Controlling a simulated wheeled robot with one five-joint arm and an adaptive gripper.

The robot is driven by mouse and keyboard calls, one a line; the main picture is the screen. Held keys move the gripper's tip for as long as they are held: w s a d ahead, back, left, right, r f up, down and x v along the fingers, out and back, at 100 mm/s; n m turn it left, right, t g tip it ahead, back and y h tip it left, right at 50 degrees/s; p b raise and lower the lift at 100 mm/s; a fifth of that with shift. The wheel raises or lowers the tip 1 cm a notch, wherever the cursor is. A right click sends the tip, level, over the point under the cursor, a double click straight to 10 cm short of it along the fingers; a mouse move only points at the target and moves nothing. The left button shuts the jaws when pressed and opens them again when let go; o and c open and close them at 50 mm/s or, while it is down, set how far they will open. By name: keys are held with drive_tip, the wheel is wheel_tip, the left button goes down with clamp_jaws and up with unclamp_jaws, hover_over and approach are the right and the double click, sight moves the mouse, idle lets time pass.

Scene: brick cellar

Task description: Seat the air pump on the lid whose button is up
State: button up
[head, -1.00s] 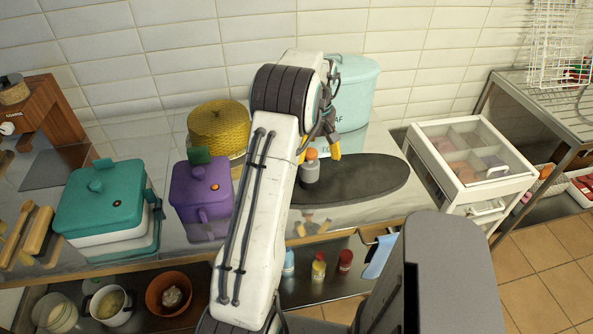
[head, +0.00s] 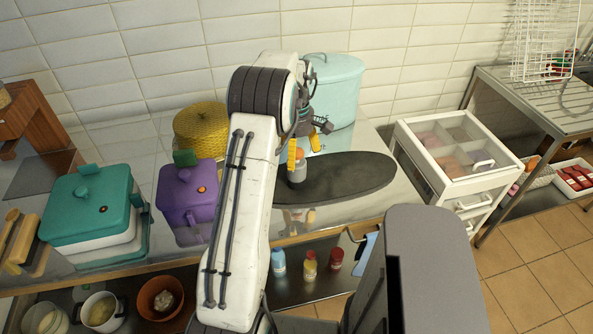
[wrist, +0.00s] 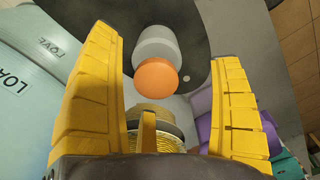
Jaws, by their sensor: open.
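The air pump, a grey cylinder with an orange top (head: 297,170), stands on a dark oval board (head: 345,178). My gripper (head: 303,150) is open above and around the top of the pump. In the wrist view the pump (wrist: 155,60) shows between the two spread yellow fingers, with no clear contact. A teal box (head: 88,205) and a purple box (head: 187,200) stand on the counter to the left. Each lid has a small orange-red button and a raised green tab. I cannot tell surely which button is up.
A yellow woven round container (head: 202,130) stands behind the purple box. A pale blue bread bin (head: 335,90) stands behind my gripper. A white drawer unit (head: 455,155) is at the right. Jars and pots sit on the shelf below.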

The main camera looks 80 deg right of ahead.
sight(297, 172)
drive_tip(key=shift+d+f+p, duration=0.2)
drive_tip(key=shift+f+p, duration=0.65)
drive_tip(key=shift+f, duration=2.3)
drive_tip(key=shift+c, duration=0.4)
drive_tip(key=c, duration=1.3)
